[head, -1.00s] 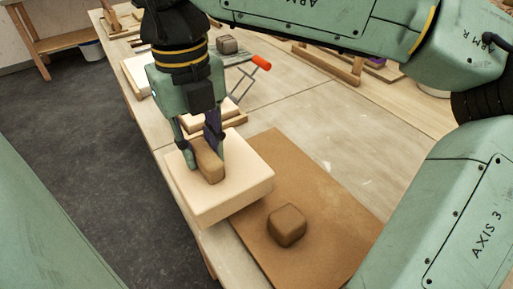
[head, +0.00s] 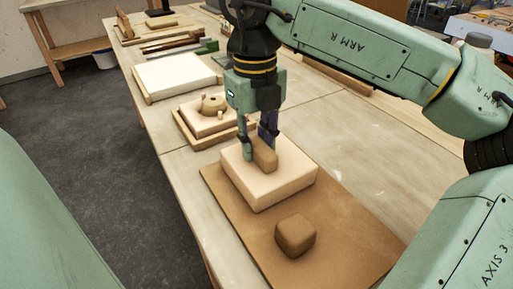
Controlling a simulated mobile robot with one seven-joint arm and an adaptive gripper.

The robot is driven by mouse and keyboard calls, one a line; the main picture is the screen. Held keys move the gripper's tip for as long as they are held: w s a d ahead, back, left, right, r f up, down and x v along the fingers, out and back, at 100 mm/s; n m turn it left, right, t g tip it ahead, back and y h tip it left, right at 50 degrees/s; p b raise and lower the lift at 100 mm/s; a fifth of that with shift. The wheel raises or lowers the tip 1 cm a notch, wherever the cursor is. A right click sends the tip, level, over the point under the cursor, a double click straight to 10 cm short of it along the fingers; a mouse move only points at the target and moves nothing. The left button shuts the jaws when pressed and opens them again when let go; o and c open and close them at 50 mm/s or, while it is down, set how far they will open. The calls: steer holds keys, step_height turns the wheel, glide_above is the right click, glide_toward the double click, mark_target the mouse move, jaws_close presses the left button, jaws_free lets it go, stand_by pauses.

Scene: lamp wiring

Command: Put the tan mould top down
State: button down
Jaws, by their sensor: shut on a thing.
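The tan mould top (head: 270,190) is a thick pale block with a brown handle bar (head: 264,158) on its upper face. My gripper (head: 258,150) points down and is shut on that bar. The block is level, over the far part of a brown board (head: 350,240). I cannot tell whether its underside touches the board. Behind it, a pale mould piece (head: 200,125) sits in a wooden frame (head: 185,140), with a brown rounded form (head: 213,103) on it.
A brown lump (head: 296,236) sits on the board, in front of the mould top. A large pale slab (head: 175,75) and several tools (head: 180,42) lie farther back. The bench is clear to the right of the mould top.

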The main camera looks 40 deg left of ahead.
steer(key=shift+r, duration=0.15)
steer(key=shift+f, duration=0.2)
steer(key=c, duration=1.4)
jaws_free()
steer(key=shift+o, duration=0.2)
step_height(320, 180, up, 12)
steer(key=shift+a+r, duration=0.2)
